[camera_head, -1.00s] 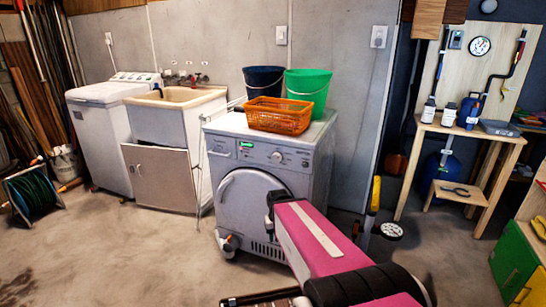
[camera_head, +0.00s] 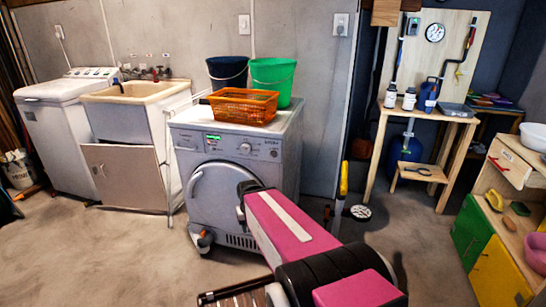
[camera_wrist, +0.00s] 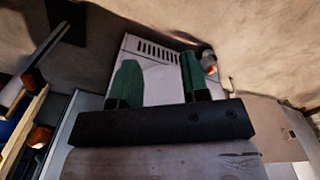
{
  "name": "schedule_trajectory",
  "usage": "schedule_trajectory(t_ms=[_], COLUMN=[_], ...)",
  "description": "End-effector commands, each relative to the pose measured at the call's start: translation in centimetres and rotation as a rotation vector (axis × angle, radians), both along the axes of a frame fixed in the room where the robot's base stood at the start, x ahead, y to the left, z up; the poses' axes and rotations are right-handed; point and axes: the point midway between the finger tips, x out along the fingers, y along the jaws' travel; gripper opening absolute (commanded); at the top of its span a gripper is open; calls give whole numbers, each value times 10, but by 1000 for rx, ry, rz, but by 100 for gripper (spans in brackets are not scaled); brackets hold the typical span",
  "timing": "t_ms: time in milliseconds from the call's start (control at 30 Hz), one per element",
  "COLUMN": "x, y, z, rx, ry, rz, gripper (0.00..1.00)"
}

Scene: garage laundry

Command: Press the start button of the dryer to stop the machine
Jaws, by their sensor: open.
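The grey-white dryer (camera_head: 208,185) stands in the middle of the head view with its round door shut. Its top panel has a lit green display (camera_head: 213,137) and a round knob (camera_head: 245,148). The start button is too small to make out. My pink arm reaches in front of the dryer's lower right and covers part of its front; my gripper cannot be made out there. In the wrist view my gripper (camera_wrist: 159,78) is open and empty, its two green fingers apart. Beyond them is the dryer's pale lower front (camera_wrist: 160,84) with a slotted vent (camera_wrist: 158,52).
An orange basket (camera_head: 244,105), a dark bucket (camera_head: 227,72) and a green bucket (camera_head: 273,80) stand on the dryer. A sink cabinet (camera_head: 122,172) is at left. A wooden workbench (camera_head: 430,117) and colored cabinet (camera_head: 497,277) are at right. Floor at front left is clear.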

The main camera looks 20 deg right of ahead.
Motion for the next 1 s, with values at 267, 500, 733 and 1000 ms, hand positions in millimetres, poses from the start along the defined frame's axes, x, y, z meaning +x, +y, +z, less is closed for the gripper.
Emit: schedule_trajectory(t_ms=[267,500,733,1000], x=[0,0,0,0], y=[0,0,0,0], z=[0,0,0,0], rx=[0,0,0,0], ry=[0,0,0,0], rz=[0,0,0,0], gripper=[0,0,0,0])
